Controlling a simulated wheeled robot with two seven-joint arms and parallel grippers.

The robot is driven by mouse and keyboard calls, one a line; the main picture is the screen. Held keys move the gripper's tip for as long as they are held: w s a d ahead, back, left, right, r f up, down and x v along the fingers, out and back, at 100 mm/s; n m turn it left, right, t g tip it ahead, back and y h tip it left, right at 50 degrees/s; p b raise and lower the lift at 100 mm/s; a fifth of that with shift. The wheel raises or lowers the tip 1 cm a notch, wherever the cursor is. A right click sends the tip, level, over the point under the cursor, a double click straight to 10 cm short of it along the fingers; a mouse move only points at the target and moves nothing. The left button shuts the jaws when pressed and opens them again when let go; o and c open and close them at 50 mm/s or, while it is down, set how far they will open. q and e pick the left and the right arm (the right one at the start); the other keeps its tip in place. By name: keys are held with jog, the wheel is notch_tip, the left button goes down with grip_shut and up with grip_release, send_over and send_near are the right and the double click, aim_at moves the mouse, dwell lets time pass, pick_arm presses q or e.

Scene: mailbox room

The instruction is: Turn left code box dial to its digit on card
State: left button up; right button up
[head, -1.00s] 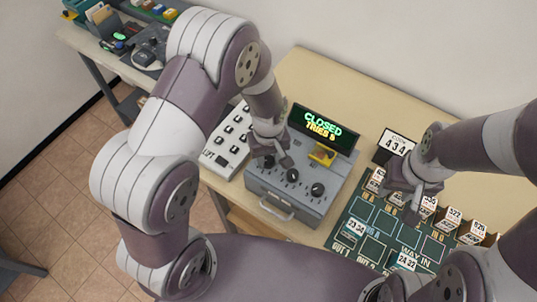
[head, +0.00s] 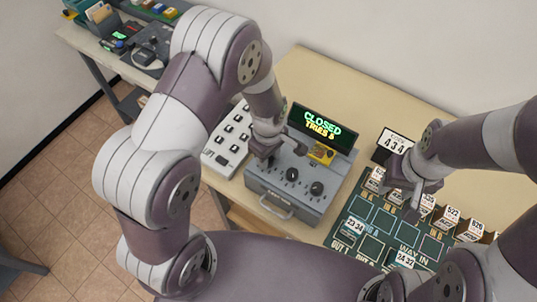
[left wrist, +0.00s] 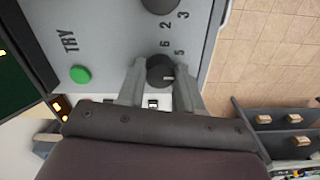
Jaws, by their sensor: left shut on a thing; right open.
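The grey code box (head: 275,195) stands on the table in the head view. Its screen (head: 322,123) reads CLOSED with a line of TRIES below. My left gripper (head: 267,155) is over the left dial, mostly hiding it there. In the left wrist view the fingers of the left gripper (left wrist: 160,72) are shut around the dark left dial (left wrist: 157,68), which has a light mark. Digits 5 and 6 show beside it. The middle dial (head: 292,174) and right dial (head: 317,188) are free. The code card (head: 395,144) reads 434. My right gripper (head: 417,197) is open.
A pale button panel (head: 226,140) lies left of the box. A green TRY button (left wrist: 80,74) is on the box face. A dark green sorting board (head: 375,225) with several numbered blocks lies to the right, beneath my right gripper. Bare table is behind the box.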

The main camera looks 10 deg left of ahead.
dwell(0.3)
pick_arm(q)
jog(key=o, duration=1)
jog(key=shift+o, duration=0.2)
jog(key=shift+r, duration=0.1)
notch_tip(320, 180, up, 12)
jog(key=b, duration=0.1)
jog(key=shift+r+b, duration=0.25)
jog(key=shift+b, duration=0.15)
jog(key=s+a+m+t, duration=0.1)
jog(key=s+a+m, duration=0.6)
jog(key=m, duration=0.5)
jog(key=shift+s+a+f, duration=0.35)
jog(key=shift+s, duration=0.4)
